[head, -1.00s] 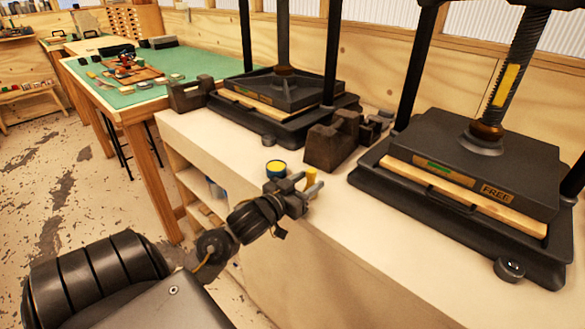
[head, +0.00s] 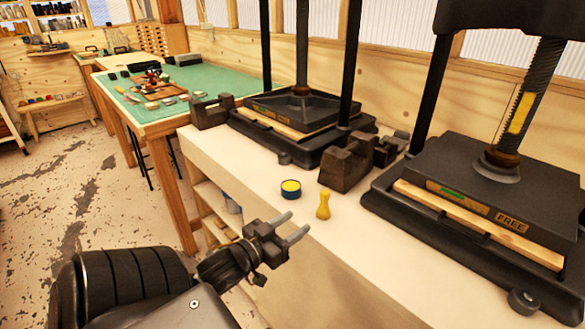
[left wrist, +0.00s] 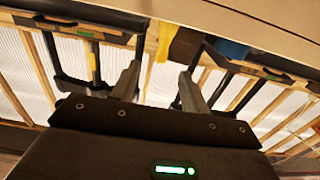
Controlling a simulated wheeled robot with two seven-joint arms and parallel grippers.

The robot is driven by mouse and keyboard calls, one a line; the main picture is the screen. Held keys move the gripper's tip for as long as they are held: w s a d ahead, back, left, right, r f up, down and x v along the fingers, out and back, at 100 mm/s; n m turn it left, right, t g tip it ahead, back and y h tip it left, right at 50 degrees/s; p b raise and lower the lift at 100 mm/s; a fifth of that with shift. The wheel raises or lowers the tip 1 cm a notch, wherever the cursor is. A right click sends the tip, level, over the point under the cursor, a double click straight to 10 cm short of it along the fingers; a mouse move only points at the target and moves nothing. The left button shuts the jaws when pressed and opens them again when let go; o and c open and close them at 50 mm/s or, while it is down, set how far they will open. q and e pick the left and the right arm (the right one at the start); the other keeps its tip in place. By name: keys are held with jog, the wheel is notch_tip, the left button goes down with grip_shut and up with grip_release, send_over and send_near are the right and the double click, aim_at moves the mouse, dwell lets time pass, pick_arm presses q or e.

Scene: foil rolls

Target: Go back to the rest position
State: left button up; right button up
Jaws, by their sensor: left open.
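My left gripper (head: 291,226) is open and empty, in front of the bench edge in the head view. In the left wrist view its two fingers (left wrist: 158,88) stand apart with nothing between them. A small yellow peg-like piece (head: 323,206) stands upright on the white bench top, just beyond the fingertips and apart from them. My right gripper shows in neither view.
Two black screw presses stand on the bench (head: 262,190), the nearer (head: 470,185) marked FREE, the farther (head: 300,115) behind. A dark block-shaped holder (head: 345,168) sits between them. A table with a green top (head: 200,80) stands at the back left. Floor at left is clear.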

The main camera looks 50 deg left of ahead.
pick_arm(q)
jog(key=s+d+f+g+y, duration=0.1)
jog(key=s+d+f+g, duration=0.2)
jog(key=f, duration=0.4)
jog(key=s+d+f+g, duration=0.2)
jog(key=d+f+g, duration=0.15)
jog(key=f, duration=0.45)
jog(key=s+d+f+m+g+h, duration=0.2)
jog(key=s+d+f+g, duration=0.6)
jog(key=s, duration=0.1)
notch_tip(320, 180, down, 24)
jog(key=s+f+g, duration=0.1)
jog(key=s, duration=0.1)
jog(key=s+a+f+g+p, duration=0.1)
jog(key=s+a+f, duration=0.3)
jog(key=s+f, duration=1.1)
jog(key=shift+s+f+m+y, duration=0.2)
jog(key=shift+s+m+y, duration=0.2)
jog(key=shift+s, duration=0.15)
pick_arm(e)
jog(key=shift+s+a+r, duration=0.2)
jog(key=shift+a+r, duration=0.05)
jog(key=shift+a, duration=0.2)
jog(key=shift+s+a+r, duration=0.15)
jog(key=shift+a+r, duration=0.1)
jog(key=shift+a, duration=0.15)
